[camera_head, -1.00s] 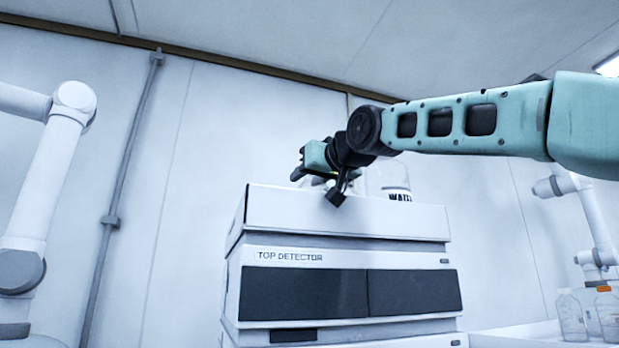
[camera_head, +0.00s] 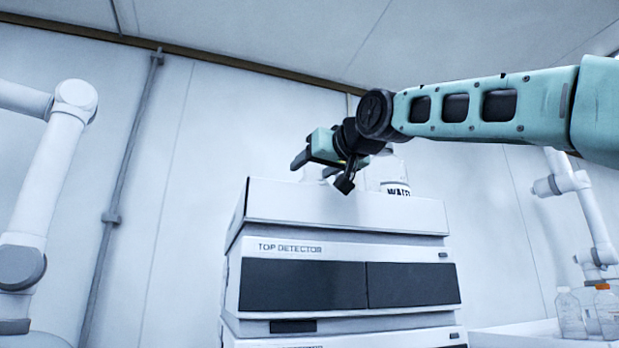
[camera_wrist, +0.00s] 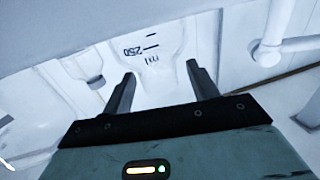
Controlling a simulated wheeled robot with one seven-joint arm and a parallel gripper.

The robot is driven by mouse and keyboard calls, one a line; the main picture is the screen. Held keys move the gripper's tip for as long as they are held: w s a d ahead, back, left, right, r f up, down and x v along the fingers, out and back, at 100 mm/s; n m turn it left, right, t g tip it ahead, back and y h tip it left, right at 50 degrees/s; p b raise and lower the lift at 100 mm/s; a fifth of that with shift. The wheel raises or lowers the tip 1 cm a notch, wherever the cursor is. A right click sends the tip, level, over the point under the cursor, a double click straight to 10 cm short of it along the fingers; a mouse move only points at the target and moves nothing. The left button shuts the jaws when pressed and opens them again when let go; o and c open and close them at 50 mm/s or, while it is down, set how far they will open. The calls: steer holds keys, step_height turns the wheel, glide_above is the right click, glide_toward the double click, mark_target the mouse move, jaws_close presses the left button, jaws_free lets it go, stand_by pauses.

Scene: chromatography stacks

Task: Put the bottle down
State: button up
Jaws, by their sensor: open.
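A clear bottle with a 250 ml mark (camera_wrist: 160,72) shows in the wrist view, just beyond and between my fingertips. My gripper (camera_wrist: 160,72) is open, with a finger on either side and a visible gap to the bottle. In the head view, my gripper (camera_head: 305,160) is above the left part of the instrument stack's top tray (camera_head: 340,207). A faint clear shape (camera_head: 312,174) below the fingers seems to be this bottle, standing on the tray. Its lower part is hidden by the tray's front wall.
Another clear bottle with a partly hidden label (camera_head: 397,187) stands on the tray to the right, behind my arm. The stack's front reads TOP DETECTOR (camera_head: 290,248). White robot arms stand at left (camera_head: 50,180) and right (camera_head: 590,215). Bottles (camera_head: 605,310) sit at lower right.

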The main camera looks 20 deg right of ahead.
steer(key=s+d+b, duration=0.2)
steer(key=s+b, duration=0.2)
steer(key=s, duration=0.5)
steer(key=shift+s, duration=0.15)
steer(key=shift+f, duration=0.1)
